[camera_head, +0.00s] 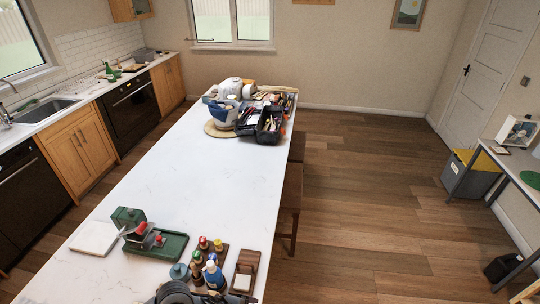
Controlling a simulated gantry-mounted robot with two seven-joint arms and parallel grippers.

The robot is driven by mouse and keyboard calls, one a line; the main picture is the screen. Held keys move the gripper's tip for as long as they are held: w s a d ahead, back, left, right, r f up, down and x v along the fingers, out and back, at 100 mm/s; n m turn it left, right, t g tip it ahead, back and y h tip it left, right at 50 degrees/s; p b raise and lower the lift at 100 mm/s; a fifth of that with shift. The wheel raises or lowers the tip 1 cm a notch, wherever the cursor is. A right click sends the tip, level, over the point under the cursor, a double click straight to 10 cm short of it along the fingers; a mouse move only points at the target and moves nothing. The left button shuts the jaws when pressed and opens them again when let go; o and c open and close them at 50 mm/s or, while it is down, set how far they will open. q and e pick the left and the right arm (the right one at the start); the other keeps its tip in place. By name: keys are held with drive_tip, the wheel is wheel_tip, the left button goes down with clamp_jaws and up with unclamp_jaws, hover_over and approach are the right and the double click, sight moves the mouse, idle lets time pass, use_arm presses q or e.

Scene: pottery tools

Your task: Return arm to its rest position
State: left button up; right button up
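Neither of my grippers shows in the head view, and no arm of mine can be made out. The long white island counter (190,170) runs from the bottom of the view to the back. A cluster of pottery tools, with a dark tool box (270,126) and a blue and white vessel (222,113), stands at its far end. At the near end are a green tray (160,244) with a dark green box (127,218) beside it, a white board (95,238) and several small bottles, one of them blue (213,275).
A dark rounded object (175,292) is cut off at the bottom edge. The middle of the island is clear. A wooden stool (291,195) stands against its right side. Open wooden floor (370,200) lies to the right, with a grey bin (468,178) and side table (510,160) beyond.

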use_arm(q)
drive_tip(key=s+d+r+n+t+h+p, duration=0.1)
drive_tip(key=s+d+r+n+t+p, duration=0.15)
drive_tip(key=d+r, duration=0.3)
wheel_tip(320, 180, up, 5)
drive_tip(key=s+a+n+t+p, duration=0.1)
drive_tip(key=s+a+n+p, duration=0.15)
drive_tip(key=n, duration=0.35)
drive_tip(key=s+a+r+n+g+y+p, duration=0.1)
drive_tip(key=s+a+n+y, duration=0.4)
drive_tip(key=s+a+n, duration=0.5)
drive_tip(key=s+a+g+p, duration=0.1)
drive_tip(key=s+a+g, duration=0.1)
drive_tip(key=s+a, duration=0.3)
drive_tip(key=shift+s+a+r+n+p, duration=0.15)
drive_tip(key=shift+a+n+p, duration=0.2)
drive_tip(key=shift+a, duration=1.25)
